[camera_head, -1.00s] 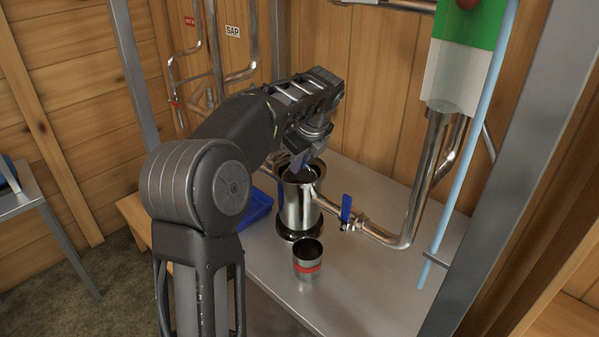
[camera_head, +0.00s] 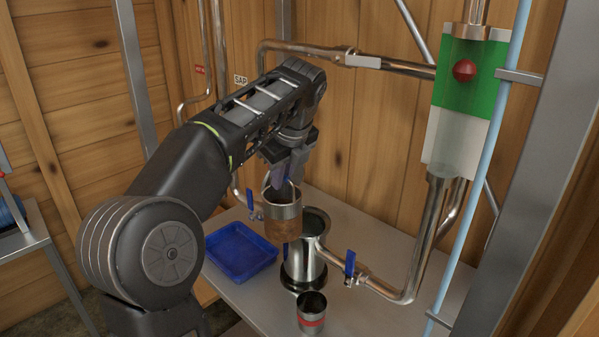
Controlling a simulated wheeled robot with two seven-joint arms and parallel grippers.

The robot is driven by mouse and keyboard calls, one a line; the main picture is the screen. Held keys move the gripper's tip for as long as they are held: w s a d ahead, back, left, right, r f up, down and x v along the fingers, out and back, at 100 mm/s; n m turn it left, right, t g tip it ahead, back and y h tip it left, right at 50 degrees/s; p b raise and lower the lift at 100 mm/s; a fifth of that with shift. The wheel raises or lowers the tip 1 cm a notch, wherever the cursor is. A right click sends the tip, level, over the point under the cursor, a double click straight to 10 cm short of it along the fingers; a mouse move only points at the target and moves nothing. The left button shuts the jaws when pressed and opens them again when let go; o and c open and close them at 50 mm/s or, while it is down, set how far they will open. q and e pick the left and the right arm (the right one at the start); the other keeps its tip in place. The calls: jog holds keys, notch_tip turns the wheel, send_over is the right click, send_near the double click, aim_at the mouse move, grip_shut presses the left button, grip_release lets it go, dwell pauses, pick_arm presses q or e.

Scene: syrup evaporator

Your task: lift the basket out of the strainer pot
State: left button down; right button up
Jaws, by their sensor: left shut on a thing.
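The basket (camera_head: 283,221) is a metal cylinder with a brownish lower wall and a bail handle. It hangs roughly upright in the air, above and just left of the open mouth of the strainer pot. My left gripper (camera_head: 284,181) is shut on the basket's handle from above. The strainer pot (camera_head: 303,262) is a shiny steel cylinder on a black base, standing on the metal table, with its dark inside partly showing. The basket hides part of the pot's left rim. My right gripper does not show.
A blue tray (camera_head: 241,252) lies left of the pot. A metal cup with a red band (camera_head: 311,314) stands in front. A pipe with a blue-handled valve (camera_head: 350,264) joins the pot's right side. A green and white float box (camera_head: 463,105) stands right. The metal table (camera_head: 382,318) is bare at front right.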

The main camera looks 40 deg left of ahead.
pick_arm(q)
jog(key=s, duration=1.1)
jog(key=shift+a, duration=0.45)
jog(key=shift+w, duration=0.1)
